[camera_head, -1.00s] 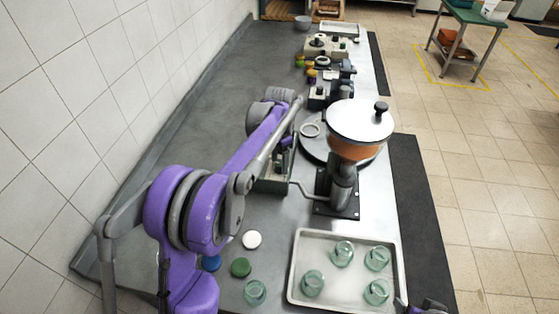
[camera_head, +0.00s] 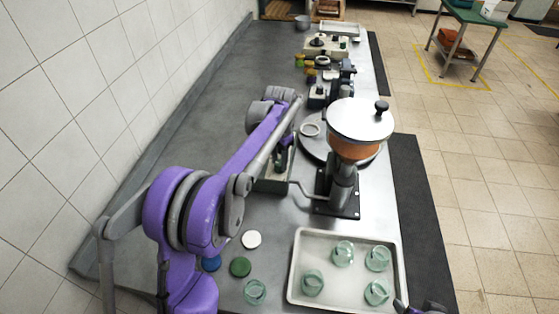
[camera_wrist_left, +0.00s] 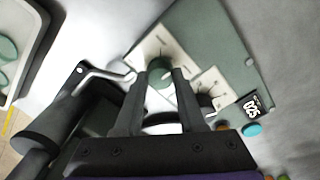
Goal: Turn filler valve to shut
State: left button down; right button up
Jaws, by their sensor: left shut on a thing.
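The filler valve knob (camera_wrist_left: 158,64) is round and green and sits on a pale plate of a grey-green box in the left wrist view. My left gripper (camera_wrist_left: 161,77) is shut on the knob, with one finger on each side of it. In the head view my left gripper (camera_head: 284,148) is at the box (camera_head: 272,184), and my arm hides the knob. The filler (camera_head: 343,185) stands right of the box, with an orange hopper under a white lid. The plate's markings are too blurred to read.
A tray (camera_head: 294,284) with several glass jars lies in front of the filler. White, green and blue lids and another jar (camera_head: 255,292) lie left of it. A round turntable (camera_head: 314,148) is behind the filler. The tiled wall (camera_head: 90,90) bounds the left.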

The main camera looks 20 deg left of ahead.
pick_arm(q)
jog(key=n, duration=0.5)
jog(key=shift+n+b, duration=0.3)
jog(key=shift+n, duration=2.1)
jog(key=c, duration=0.5)
grip_release()
notch_tip(320, 180, up, 11)
